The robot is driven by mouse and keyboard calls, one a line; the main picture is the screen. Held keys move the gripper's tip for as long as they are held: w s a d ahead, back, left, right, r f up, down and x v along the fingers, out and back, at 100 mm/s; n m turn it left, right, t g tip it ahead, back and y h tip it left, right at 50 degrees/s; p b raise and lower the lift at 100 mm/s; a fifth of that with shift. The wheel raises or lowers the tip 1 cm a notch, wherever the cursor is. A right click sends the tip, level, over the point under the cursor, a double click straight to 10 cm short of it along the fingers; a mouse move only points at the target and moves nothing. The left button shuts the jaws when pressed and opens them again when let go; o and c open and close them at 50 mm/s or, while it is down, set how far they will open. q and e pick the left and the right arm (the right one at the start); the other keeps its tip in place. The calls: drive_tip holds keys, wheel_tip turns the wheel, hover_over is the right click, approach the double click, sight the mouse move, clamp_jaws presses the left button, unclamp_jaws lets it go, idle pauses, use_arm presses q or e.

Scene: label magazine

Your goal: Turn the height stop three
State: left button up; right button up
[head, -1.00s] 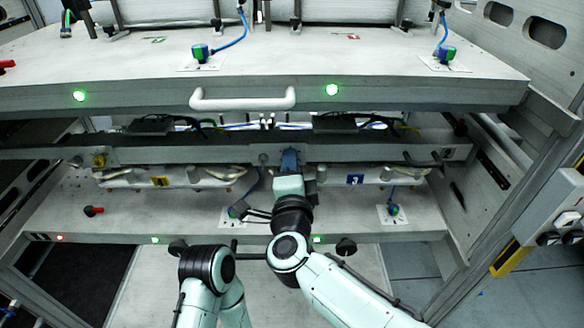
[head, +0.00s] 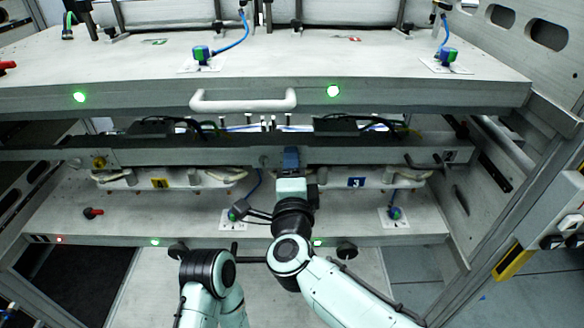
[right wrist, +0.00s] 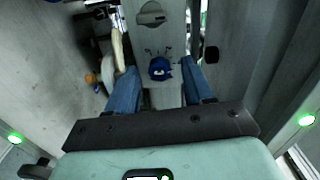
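My right gripper (head: 291,158) reaches up to the grey crossbeam (head: 350,155) under the upper shelf, its blue fingers at the beam's front. In the right wrist view the two fingers (right wrist: 160,88) stand apart. A round blue knob (right wrist: 160,69) with a pale mark shows between them, with dark scale marks beside it. I see a gap on each side of the knob and no clear contact. A grey knob (right wrist: 151,13) with a raised bar lies farther along the same plate. In the head view the gripper hides the knob. My left gripper is not in view.
A blue label 3 (head: 356,182) and a yellow label (head: 159,184) mark the pale units below the beam. The upper shelf (head: 400,97) with its white handle (head: 243,100) overhangs my right gripper. The lower shelf (head: 110,220) carries a red-black knob (head: 93,213).

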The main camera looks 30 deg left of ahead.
drive_tip(key=v, duration=1.3)
drive_tip(key=shift+s, duration=0.2)
